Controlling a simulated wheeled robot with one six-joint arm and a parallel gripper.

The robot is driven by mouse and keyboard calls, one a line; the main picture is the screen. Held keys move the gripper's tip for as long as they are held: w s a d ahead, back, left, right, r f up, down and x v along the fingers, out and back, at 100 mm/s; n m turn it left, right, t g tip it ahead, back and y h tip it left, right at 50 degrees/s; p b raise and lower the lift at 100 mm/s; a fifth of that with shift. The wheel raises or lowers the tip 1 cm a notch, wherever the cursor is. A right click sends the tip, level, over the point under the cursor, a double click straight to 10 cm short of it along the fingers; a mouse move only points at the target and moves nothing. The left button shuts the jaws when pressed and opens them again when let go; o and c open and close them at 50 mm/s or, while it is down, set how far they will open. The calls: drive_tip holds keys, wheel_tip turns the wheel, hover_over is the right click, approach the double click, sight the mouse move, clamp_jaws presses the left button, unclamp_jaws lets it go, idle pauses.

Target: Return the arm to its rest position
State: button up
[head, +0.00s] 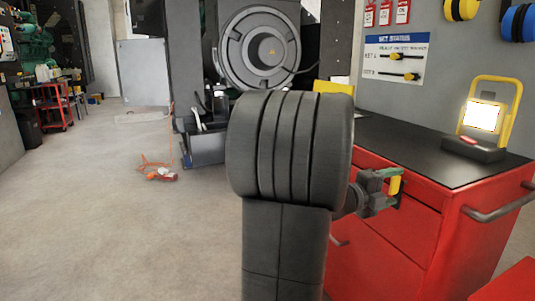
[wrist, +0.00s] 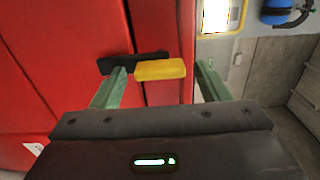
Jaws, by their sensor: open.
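My gripper (head: 390,188) is in front of the red tool cabinet (head: 440,222), right of my dark arm, which hides part of the cabinet. In the wrist view its two green fingers (wrist: 161,71) are apart, with a yellow block-like piece (wrist: 160,69) and a black piece (wrist: 130,64) showing between and beyond them against red panels. The yellow piece also shows by the fingers in the head view (head: 394,183). I cannot tell whether the fingers touch it.
A lit yellow work lamp (head: 484,117) stands on the black cabinet top. The genset (head: 260,48) is behind my arm. An orange cord with a red item (head: 162,174) lies on the floor. A red cart (head: 54,108) stands far left. Open floor lies left.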

idle(0.3)
drive_tip(key=p+v, duration=0.3)
drive_tip(key=v, duration=1.1)
drive_tip(key=b+x, duration=0.3)
drive_tip(key=x, duration=1.1)
drive_tip(key=shift+f, duration=0.15)
drive_tip(key=shift+d+r+n+p, duration=0.15)
drive_tip(key=shift+r+n+p, duration=0.2)
drive_tip(key=shift+p, duration=0.3)
drive_tip(key=n+p, duration=0.3)
drive_tip(key=n, duration=0.1)
drive_tip(key=shift+r, duration=0.1)
drive_tip(key=n+p, duration=0.4)
drive_tip(key=n, duration=0.1)
drive_tip(key=shift+w+r, duration=0.1)
drive_tip(key=n+p, duration=0.5)
drive_tip(key=shift+w+a+n, duration=0.1)
drive_tip(key=shift+a+n, duration=0.1)
drive_tip(key=shift+n, duration=0.15)
drive_tip(key=shift+n+p, duration=0.75)
drive_tip(key=shift+n, duration=0.25)
drive_tip(key=shift+f, duration=0.2)
